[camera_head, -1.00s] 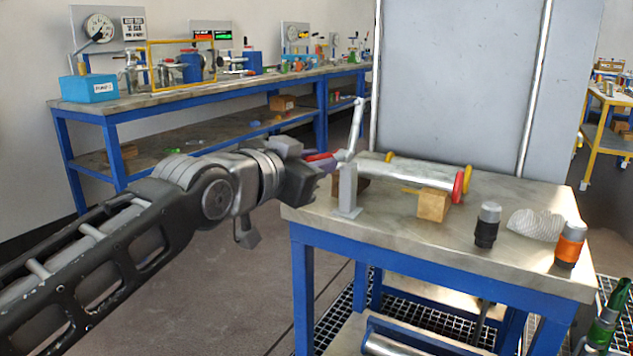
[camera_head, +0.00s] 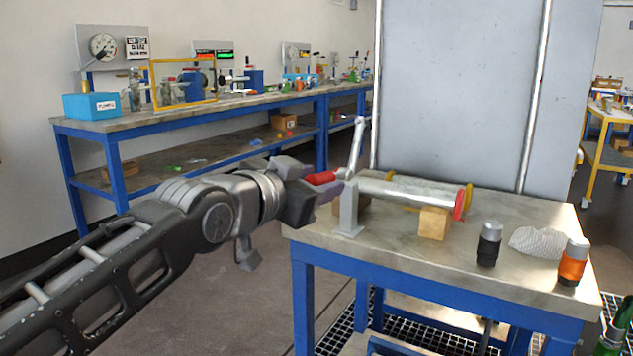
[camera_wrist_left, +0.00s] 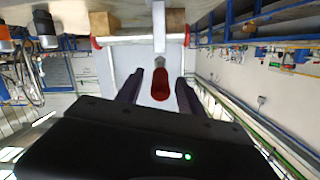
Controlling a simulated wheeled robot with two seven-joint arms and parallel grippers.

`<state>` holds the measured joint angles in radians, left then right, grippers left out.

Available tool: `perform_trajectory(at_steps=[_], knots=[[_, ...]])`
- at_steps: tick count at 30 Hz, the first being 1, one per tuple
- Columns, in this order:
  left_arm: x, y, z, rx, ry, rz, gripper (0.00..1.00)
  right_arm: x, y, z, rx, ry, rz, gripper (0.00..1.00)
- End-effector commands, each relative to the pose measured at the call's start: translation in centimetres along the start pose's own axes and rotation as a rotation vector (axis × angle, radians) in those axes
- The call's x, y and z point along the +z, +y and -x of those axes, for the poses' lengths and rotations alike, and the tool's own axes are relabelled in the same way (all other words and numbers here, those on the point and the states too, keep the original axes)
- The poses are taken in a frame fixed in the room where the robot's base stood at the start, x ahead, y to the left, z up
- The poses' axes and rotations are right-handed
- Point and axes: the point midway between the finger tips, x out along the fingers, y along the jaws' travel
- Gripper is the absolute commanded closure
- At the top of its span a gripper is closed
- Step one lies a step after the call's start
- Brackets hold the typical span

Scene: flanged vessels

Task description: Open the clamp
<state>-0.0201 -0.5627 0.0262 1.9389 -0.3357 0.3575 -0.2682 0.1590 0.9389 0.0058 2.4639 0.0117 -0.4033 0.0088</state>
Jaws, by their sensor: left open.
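The clamp stands at the table's left end, with a grey upright bracket (camera_head: 348,212), a raised pale lever arm (camera_head: 356,146) and a red handle (camera_head: 321,178). My left gripper (camera_head: 326,184) is open, with its fingers around the red handle. In the left wrist view the red handle (camera_wrist_left: 160,88) lies between the two dark fingers, with space on both sides. A pale horizontal cylinder (camera_head: 405,193) with a red end flange (camera_head: 460,204) extends right from the clamp. My right gripper is not in view.
A wooden block (camera_head: 434,222) sits under the cylinder. A black-and-grey canister (camera_head: 489,243), a crumpled white cloth (camera_head: 536,242) and an orange canister (camera_head: 573,262) stand to the right on the table (camera_head: 420,257). A tall grey panel (camera_head: 455,90) rises behind.

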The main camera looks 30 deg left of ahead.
Motion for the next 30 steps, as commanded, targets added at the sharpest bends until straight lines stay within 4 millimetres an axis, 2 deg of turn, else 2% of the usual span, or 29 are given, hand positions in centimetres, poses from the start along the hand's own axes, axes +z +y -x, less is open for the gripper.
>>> perform_trajectory(at_steps=[5,15,18,30], knots=[[-0.2,-0.1,1.2,-0.001,0.003,0.0,0.55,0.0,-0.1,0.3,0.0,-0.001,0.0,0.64],[-0.2,-0.1,6.5,-0.001,0.002,0.0,0.55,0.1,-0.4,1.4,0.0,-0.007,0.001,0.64],[-0.1,-0.1,7.4,-0.001,0.002,0.0,0.55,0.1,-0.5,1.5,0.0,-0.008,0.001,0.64],[0.1,0.0,7.8,0.0,-0.001,0.0,0.55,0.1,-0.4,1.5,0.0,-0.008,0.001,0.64]])
